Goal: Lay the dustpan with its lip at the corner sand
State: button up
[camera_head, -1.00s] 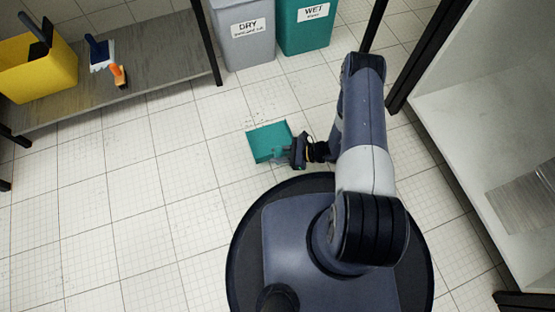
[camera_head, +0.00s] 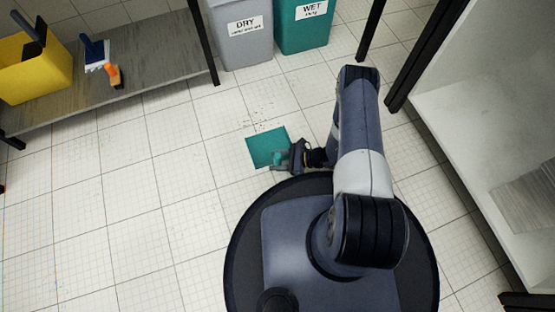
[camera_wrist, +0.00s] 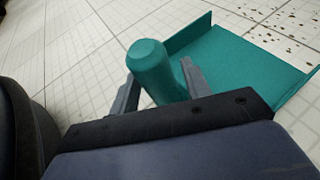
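The teal dustpan (camera_head: 263,144) is low at the floor in front of my base, its open pan facing away from me. The wrist view also shows its pan (camera_wrist: 245,65) and its thick round handle (camera_wrist: 150,58). My gripper (camera_head: 278,158) is at the handle, with one finger on each side of it, shut on it (camera_wrist: 160,88). Sand (camera_head: 265,125) lies as dark specks on the tiles just beyond the pan's far edge; specks also show in the wrist view (camera_wrist: 285,32). Whether the lip touches the floor I cannot tell.
A grey DRY bin (camera_head: 240,45) and a teal WET bin (camera_head: 302,35) stand at the back. A low shelf (camera_head: 165,65) at left holds a yellow bin (camera_head: 35,75) and a brush (camera_head: 97,55). A pale shelf unit (camera_head: 470,120) stands at right. The left floor is clear.

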jog(key=shift+o, duration=0.3)
jog(key=shift+r, duration=0.1)
jog(key=shift+d+r, duration=0.15)
jog(key=shift+d, duration=0.05)
jog(key=p+v, duration=0.3)
jog(key=v, duration=0.8)
jog(key=shift+d, duration=0.25)
